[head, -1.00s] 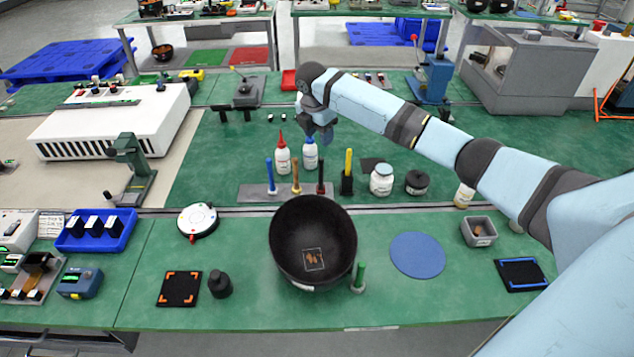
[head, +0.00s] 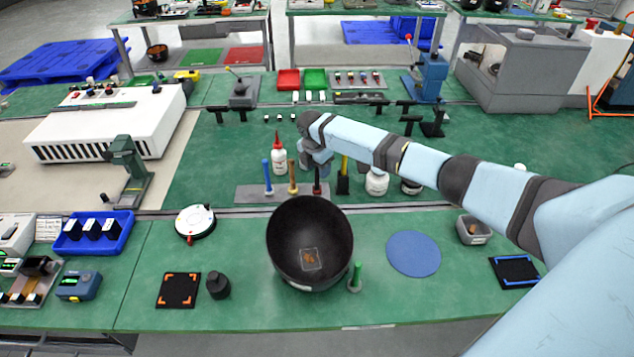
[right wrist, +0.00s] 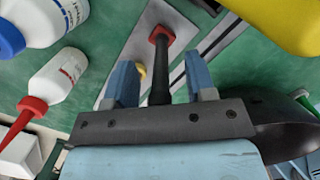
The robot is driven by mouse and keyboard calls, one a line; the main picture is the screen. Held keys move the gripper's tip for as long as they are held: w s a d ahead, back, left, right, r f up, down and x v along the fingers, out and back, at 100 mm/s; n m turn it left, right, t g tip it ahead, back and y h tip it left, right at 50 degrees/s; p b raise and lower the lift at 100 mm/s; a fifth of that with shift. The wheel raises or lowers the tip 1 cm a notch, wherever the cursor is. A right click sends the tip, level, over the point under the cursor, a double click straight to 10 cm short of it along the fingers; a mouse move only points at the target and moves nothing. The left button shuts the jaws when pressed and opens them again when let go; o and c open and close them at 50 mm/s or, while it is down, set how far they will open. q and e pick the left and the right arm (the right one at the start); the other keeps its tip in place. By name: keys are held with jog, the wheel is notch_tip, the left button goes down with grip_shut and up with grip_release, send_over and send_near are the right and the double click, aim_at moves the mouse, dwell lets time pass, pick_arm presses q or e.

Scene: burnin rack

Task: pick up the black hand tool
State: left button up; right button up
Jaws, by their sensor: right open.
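The black hand tool (head: 317,186) stands upright in a grey holder plate (head: 250,193), in a row with other handled tools. Its upper part is hidden behind my right gripper (head: 318,160) in the head view. In the right wrist view the black handle (right wrist: 161,78), with a red collar at its far end, lies between the two blue fingers of my right gripper (right wrist: 161,84). The fingers are open, with a gap on either side of the handle. My left gripper is not in view.
Blue-handled (head: 267,176) and brown-handled (head: 293,177) tools stand left of it, and a yellow-handled one (head: 343,178) right. A red-capped bottle (head: 279,158) is close behind. A black bowl (head: 310,240) sits in front. Green bench left of the bottle is clear.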

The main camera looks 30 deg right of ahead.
jog(key=shift+f, duration=0.15)
grip_shut()
